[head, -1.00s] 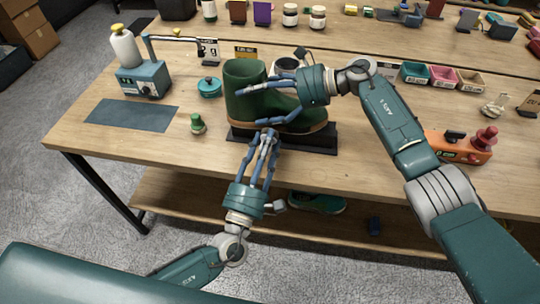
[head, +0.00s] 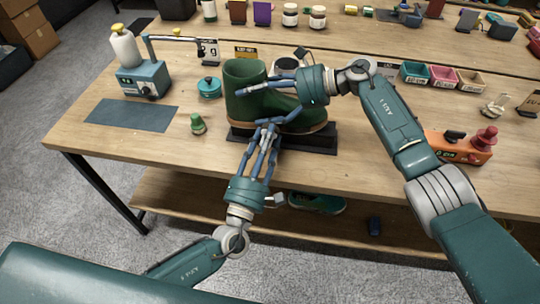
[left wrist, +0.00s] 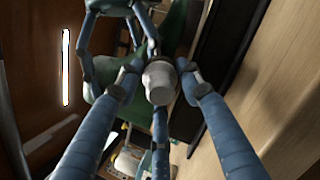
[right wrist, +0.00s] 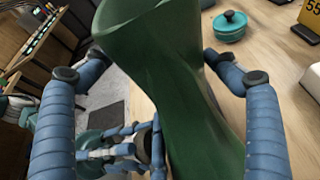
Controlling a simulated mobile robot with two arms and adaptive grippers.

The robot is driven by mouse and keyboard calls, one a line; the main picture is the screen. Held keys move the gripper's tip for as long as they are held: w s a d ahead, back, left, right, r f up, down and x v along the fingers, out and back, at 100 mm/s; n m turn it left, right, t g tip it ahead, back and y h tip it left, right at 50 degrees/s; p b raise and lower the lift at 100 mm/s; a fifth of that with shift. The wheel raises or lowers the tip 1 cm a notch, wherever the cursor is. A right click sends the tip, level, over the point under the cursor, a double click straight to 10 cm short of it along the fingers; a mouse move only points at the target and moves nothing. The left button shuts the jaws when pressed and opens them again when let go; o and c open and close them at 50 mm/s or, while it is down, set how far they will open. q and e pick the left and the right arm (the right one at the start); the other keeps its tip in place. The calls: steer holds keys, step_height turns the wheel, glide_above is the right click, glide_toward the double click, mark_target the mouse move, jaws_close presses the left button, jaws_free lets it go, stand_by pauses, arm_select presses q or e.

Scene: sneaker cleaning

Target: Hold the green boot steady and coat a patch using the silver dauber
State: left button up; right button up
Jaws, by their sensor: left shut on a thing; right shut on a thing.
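The green boot (head: 245,76) stands on a low black stand on the bench, its toe to the right. My right gripper (head: 243,93) reaches over the foot from the right. In the right wrist view its fingers are shut on the boot (right wrist: 165,70), one on each side. My left gripper (head: 268,123) is at the near side of the boot, low by the sole. In the left wrist view its fingers are shut on the silver dauber (left wrist: 160,82). The fingers hide the dauber in the head view, and I cannot tell whether it touches the boot.
The black stand (head: 322,138) lies under the boot. An orange device (head: 462,148) is to the right. The near bench edge is clear.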

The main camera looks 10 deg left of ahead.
arm_select(q)
steer(key=shift+w+d, duration=0.1)
arm_select(e)
steer(key=shift+f, duration=0.2)
arm_select(q)
steer(key=shift+d, duration=2.5)
steer(key=shift+w, duration=0.3)
steer(key=shift+a, duration=0.15)
arm_select(e)
steer(key=shift+r, duration=0.1)
arm_select(q)
steer(key=shift+a, duration=2)
steer(key=shift+a+r, duration=0.15)
steer(key=shift+a, duration=0.6)
steer(key=shift+d+r, duration=0.1)
steer(key=shift+d, duration=2.15)
arm_select(e)
steer(key=shift+s+a, duration=0.1)
steer(key=shift+s, duration=0.15)
arm_select(q)
steer(key=shift+d, duration=0.75)
